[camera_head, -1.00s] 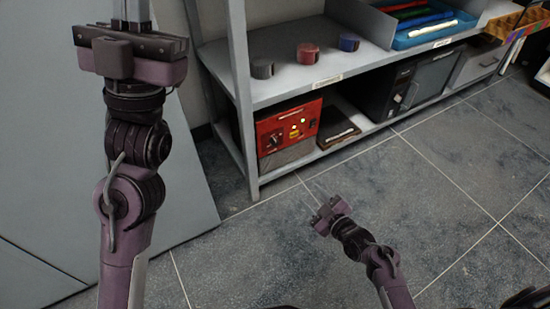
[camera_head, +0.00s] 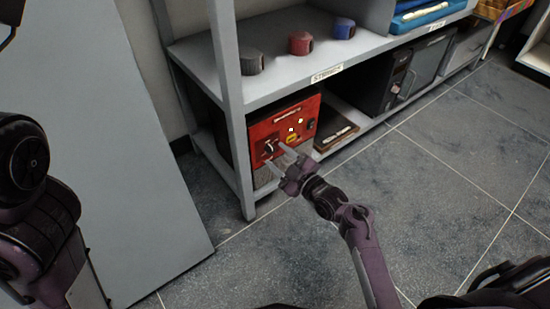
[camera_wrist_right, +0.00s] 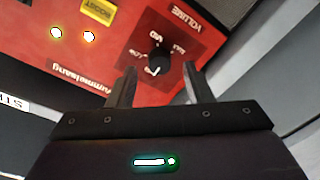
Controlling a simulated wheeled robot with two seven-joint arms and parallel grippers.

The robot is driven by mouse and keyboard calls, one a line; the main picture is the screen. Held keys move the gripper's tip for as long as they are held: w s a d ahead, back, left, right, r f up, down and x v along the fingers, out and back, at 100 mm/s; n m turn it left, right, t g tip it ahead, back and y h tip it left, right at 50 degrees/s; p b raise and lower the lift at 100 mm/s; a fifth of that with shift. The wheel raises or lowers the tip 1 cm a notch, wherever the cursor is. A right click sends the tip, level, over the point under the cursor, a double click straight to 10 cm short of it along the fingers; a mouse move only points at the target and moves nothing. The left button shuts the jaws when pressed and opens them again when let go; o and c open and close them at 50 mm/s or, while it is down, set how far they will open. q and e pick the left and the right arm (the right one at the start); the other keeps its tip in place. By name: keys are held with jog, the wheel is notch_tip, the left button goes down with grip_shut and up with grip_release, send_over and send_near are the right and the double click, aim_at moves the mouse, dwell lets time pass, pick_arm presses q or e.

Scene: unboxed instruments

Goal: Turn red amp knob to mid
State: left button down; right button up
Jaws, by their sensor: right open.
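The red amp (camera_head: 285,125) stands on the lower shelf in the head view. Its black volume knob (camera_head: 269,148) is at the lower left of the front panel. In the wrist view the knob (camera_wrist_right: 159,60) has a white pointer mark towards the bottom of the picture, and the panel lettering is upside down. My right gripper (camera_head: 274,156) is open, its fingers pointing at the knob. In the wrist view the fingertips (camera_wrist_right: 160,69) lie either side of the knob; contact cannot be told. Only an edge of my left gripper (camera_head: 9,14) shows at the top left.
The shelf post (camera_head: 228,100) stands left of the amp and the upper shelf (camera_head: 272,82) hangs above it. A dark flat case (camera_head: 335,133) lies right of the amp, and a black box (camera_head: 385,85) is farther right. The floor (camera_head: 440,185) in front is clear.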

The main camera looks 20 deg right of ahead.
jog(key=shift+x, duration=0.9)
jog(key=c, duration=1)
jog(key=shift+r, duration=0.1)
